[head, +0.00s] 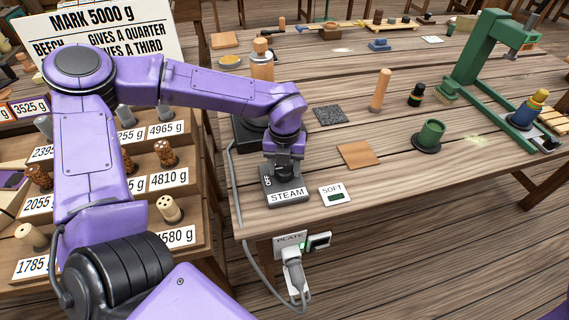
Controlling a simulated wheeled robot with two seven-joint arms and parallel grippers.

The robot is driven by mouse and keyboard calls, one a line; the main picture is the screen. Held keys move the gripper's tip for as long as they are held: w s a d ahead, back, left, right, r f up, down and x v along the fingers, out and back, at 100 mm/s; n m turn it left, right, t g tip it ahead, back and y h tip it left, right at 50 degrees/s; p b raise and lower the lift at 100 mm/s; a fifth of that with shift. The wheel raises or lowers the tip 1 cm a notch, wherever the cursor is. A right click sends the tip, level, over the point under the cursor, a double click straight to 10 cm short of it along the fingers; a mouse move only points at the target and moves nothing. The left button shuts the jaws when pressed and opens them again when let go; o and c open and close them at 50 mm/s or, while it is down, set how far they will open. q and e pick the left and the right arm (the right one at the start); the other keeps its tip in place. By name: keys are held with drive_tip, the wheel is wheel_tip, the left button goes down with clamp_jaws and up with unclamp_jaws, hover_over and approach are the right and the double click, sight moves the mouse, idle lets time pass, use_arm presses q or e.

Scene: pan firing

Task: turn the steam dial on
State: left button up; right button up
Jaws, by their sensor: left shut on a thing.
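The steam dial's box (288,197) is a dark grey block with a white STEAM label on its front, near the table's left front corner. A small OFF mark shows at its upper left. My left gripper (284,171) comes down from above and is shut on the dial knob on top of the box. The fingers and wrist hide most of the knob, so its angle cannot be read. My right gripper is not in view.
A SOFT card (334,194) lies right of the box. A brown square (358,154), a dark speckled square (330,115), a green cup (430,135) and a green press (483,55) stand beyond. A PLATE socket (291,243) with plug hangs at the table's front edge. Labelled weights fill the left rack.

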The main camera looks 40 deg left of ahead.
sight(285, 168)
use_arm(q)
drive_tip(key=m+p, duration=0.3)
drive_tip(key=m, duration=0.1)
drive_tip(key=shift+r+p, duration=0.3)
drive_tip(key=shift+p, duration=0.05)
drive_tip(key=m+p, duration=0.3)
drive_tip(key=m, duration=0.1)
drive_tip(key=shift+d+m+p, duration=0.1)
drive_tip(key=shift+m+p, duration=0.2)
drive_tip(key=shift+p, duration=0.1)
drive_tip(key=m+p, duration=0.3)
drive_tip(key=m, duration=0.1)
drive_tip(key=shift+m, duration=0.3)
drive_tip(key=shift+w+f+m+p, duration=0.1)
drive_tip(key=shift+f+m+p, duration=0.05)
drive_tip(key=shift+m+p, duration=1.4)
drive_tip(key=shift+m, duration=0.45)
drive_tip(key=o, duration=1)
drive_tip(key=shift+f, duration=0.1)
drive_tip(key=shift+o, duration=0.2)
wheel_tip(285, 168, up, 11)
drive_tip(key=b, duration=0.2)
drive_tip(key=shift+f, duration=0.2)
